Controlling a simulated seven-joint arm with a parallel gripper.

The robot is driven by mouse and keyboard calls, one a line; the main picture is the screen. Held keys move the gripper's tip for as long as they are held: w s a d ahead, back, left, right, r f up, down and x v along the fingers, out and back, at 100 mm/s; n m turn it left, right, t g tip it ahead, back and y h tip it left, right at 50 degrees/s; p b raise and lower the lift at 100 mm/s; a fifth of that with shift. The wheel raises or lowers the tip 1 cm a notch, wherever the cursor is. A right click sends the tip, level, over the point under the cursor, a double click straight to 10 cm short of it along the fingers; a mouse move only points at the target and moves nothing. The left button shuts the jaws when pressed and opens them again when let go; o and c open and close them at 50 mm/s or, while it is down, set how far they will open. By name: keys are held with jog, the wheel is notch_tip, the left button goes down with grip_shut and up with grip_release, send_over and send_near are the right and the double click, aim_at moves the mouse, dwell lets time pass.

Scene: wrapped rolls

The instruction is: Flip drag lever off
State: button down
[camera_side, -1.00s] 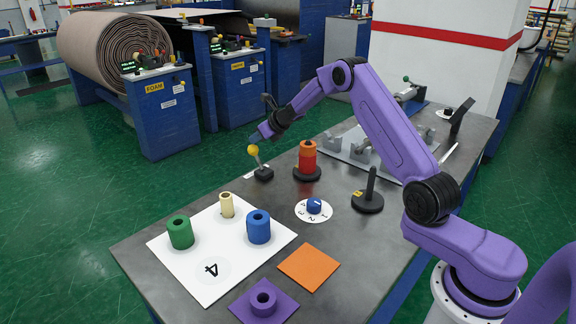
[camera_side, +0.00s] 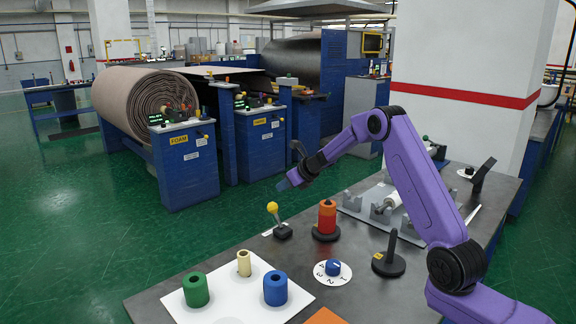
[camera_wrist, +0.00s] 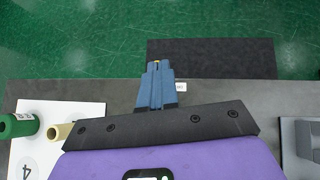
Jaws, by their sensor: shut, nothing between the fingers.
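The drag lever (camera_side: 276,216) has a yellow ball (camera_side: 272,207) on a thin stem above a small black base (camera_side: 283,232), near the table's far left edge. Its stem leans a little to the left in the side view. My gripper (camera_side: 281,186) is shut and empty, just above and slightly right of the ball, with a small visible gap. In the wrist view my blue fingers (camera_wrist: 156,66) are together.
An orange-red stack (camera_side: 326,217) on a black stand, a blue dial (camera_side: 333,268) and a black post (camera_side: 391,248) stand right of the lever. A white sheet (camera_side: 224,305) holds green, cream and blue rolls. Grey fixtures (camera_side: 380,214) stand behind, right. Green floor lies beyond the table edge.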

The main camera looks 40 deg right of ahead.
notch_tip(320, 180, up, 8)
jog(key=d, duration=0.1)
dwell(0.4)
jog(key=shift+s+a+r, duration=0.1)
